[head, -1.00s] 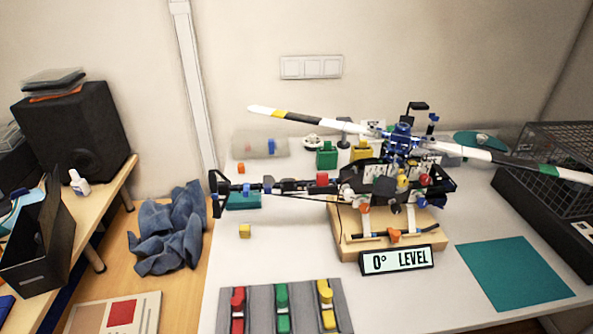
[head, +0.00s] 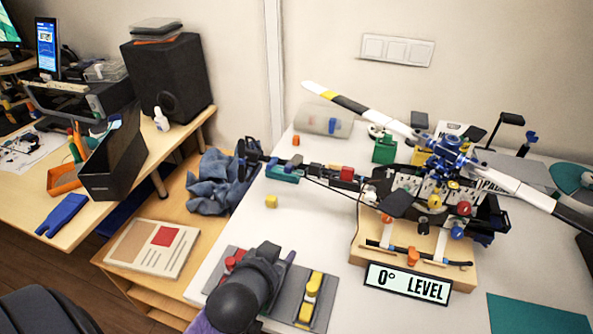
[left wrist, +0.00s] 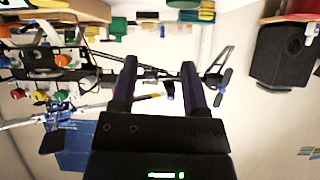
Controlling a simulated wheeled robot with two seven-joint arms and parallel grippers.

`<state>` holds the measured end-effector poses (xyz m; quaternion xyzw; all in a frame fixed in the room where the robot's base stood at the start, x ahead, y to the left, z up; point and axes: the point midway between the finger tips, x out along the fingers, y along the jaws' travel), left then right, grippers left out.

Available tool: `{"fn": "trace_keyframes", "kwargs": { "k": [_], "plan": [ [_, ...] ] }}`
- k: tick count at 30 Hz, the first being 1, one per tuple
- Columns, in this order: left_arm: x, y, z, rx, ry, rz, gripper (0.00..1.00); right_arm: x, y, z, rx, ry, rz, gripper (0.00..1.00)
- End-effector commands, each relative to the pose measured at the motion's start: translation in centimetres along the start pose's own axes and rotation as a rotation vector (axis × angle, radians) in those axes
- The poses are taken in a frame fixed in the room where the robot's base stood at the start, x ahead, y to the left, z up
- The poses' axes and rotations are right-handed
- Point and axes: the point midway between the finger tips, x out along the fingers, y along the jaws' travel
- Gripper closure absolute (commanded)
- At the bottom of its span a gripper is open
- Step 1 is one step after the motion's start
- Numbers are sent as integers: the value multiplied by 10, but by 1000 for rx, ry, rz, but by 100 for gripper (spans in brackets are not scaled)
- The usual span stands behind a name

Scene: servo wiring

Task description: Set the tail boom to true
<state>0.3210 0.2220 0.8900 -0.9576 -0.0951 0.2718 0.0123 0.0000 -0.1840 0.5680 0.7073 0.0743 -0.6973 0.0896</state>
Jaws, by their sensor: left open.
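The model helicopter (head: 440,190) stands on a wooden base. Its thin dark tail boom (head: 318,176) reaches left to the tail rotor (head: 246,160); the boom looks roughly level. A sign (head: 406,284) in front of the base reads "0° LEVEL". My left gripper (head: 284,258) is over the grey tray at the front, short of the boom, its fingers mostly hidden behind its wrist. In the left wrist view my left gripper (left wrist: 158,72) is open and empty, with the tail boom (left wrist: 150,73) crossing beyond its fingertips and the tail rotor (left wrist: 215,78) beside one finger. My right gripper is not in view.
The grey tray (head: 272,310) holds red and yellow pieces, partly covered by my left arm. A teal mat (head: 540,315) lies at right.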

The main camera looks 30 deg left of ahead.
Motion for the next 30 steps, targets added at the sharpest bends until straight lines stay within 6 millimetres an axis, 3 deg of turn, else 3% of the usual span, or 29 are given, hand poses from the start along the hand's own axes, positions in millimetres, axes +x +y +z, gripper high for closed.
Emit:
{"fn": "trace_keyframes", "kwargs": {
  "k": [3,9,14,24,30],
  "plan": [
    [12,-16,-39,-47,215,-31,41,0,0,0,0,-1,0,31],
    [16,-34,-88,-88,499,-41,41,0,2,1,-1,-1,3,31],
    [28,-37,-103,-90,551,-36,41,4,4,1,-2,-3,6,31],
    [88,-41,-137,-91,546,-36,41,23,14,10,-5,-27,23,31],
    [99,-42,-146,-90,545,-37,41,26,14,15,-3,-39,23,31]
  ]
}}
